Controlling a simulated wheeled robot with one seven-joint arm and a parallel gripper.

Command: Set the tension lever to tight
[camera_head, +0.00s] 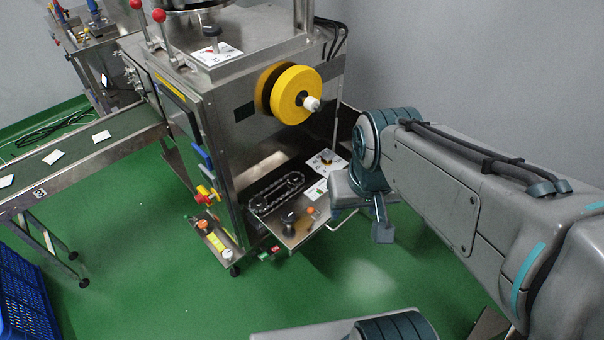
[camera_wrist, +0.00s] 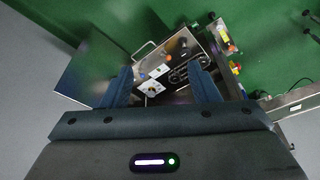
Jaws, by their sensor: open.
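The packing machine (camera_head: 285,150) stands at centre in the head view, with a yellow reel (camera_head: 297,94) on its side. A black-knobbed lever (camera_head: 213,42) stands upright on a white label plate (camera_head: 222,56) on its top. A low shelf carries a white plate with a dark-and-red knob (camera_head: 327,157). I cannot tell for certain which control is the tension lever, and its marks are too small to read. My gripper (camera_head: 381,222) is beside the shelf's right edge, pointing down. In the wrist view my gripper (camera_wrist: 161,72) is open and empty, with the shelf plates (camera_wrist: 152,88) beyond its fingers.
The shelf also bears a chain loop (camera_head: 277,193) and a black knob (camera_head: 289,218). A conveyor with teabags (camera_head: 53,157) runs off left. A blue crate (camera_head: 22,295) stands lower left. Green floor is clear in front.

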